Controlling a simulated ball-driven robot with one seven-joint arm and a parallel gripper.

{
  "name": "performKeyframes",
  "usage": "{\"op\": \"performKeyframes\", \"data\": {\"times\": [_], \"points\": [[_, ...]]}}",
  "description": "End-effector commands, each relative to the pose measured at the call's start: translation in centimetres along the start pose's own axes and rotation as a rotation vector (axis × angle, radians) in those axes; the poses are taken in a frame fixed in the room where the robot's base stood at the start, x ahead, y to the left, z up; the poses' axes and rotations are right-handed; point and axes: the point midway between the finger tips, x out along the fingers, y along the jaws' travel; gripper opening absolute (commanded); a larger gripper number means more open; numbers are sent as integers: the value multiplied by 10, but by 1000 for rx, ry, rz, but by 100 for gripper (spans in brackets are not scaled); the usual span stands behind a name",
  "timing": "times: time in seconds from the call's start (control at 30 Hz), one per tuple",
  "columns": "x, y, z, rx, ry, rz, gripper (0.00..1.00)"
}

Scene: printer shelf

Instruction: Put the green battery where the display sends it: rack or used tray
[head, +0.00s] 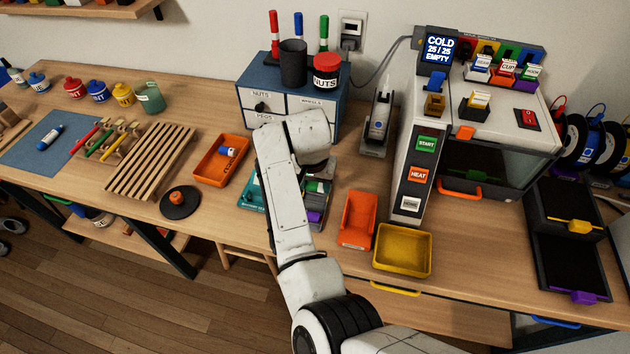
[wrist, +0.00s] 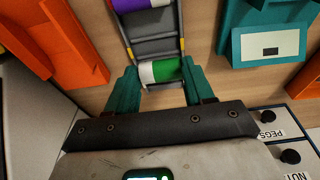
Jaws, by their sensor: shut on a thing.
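The green battery (wrist: 160,71), green with a white band, is between the teal fingers of my gripper (wrist: 160,82) in the wrist view. The gripper is shut on it. The battery lies across the near end of the grey rack (wrist: 156,47); I cannot tell if it is seated or just above. A purple and white battery (wrist: 139,4) is at the rack's other end. The teal device (wrist: 235,42) has a small dark display (wrist: 271,50) that I cannot read. The orange tray (head: 208,178) holds a blue and white battery (head: 228,151). My arm mostly hides the gripper in the head view.
An orange holder (head: 357,218) and a yellow tray (head: 402,262) stand right of the rack. The drawer cabinet (head: 253,101) is behind it. The printer (head: 408,150) shows "COLD 25/25 EMPTY" on its screen (head: 440,48). A black disc (head: 180,207) lies left.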

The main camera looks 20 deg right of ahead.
Motion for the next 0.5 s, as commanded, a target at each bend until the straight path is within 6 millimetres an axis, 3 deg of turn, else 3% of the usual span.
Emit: {"op": "performKeyframes", "data": {"times": [0.5], "points": [[9, 0, 2, -1, 1, 1, 17]]}}
